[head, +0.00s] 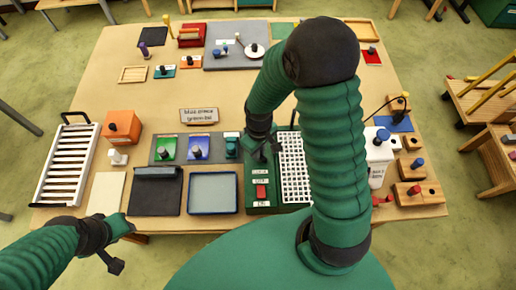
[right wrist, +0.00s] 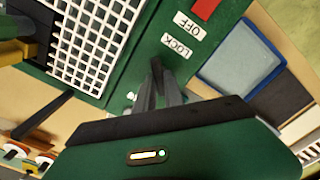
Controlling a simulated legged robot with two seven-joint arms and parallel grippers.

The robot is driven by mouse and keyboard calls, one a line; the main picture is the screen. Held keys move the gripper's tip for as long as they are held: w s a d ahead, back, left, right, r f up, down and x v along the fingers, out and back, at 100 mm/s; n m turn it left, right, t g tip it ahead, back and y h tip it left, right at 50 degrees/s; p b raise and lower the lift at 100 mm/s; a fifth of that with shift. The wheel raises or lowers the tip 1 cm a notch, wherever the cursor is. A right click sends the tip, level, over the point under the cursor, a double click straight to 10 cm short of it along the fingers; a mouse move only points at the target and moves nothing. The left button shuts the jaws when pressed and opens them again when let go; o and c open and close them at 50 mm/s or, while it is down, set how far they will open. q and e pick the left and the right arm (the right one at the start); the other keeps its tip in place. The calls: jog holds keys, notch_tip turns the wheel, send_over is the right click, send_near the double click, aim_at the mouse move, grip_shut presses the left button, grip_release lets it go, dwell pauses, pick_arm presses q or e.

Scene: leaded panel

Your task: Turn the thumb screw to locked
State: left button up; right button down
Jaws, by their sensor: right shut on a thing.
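The green panel (head: 262,208) stands right of the table's middle, with a red switch (head: 261,191), small white labels and a white grid. In the right wrist view the labels read OFF (right wrist: 186,21) and LOCK (right wrist: 176,49). My right gripper (head: 267,151) is over the panel's upper left part, and it also shows in the right wrist view (right wrist: 157,80). Its dark fingers are shut close beside the LOCK label. The thumb screw is mostly hidden between the fingers, so its turn cannot be read. My left gripper (head: 112,263) hangs at the table's front edge, away from the panel.
A blue-rimmed tray (head: 213,211) and a dark box (head: 155,195) lie left of the panel. A white container (head: 378,157) and wooden blocks (head: 418,193) stand to the right. A sign (head: 199,115) lies behind. Bare tabletop shows at the left rear.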

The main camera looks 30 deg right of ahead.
jog(key=n+p, duration=0.1)
jog(key=n, duration=0.1)
jog(key=n+p, duration=0.1)
jog(key=n, duration=0.2)
jog(key=shift+s+r, duration=0.15)
jog(key=shift+r, duration=0.05)
jog(key=shift+n+p, duration=0.9)
jog(key=shift+n, duration=0.9)
jog(key=c, duration=1.5)
grip_release()
jog(key=shift+d, duration=0.1)
jog(key=shift+o, duration=0.3)
jog(key=shift+d+f, duration=0.1)
jog(key=shift+f, duration=0.05)
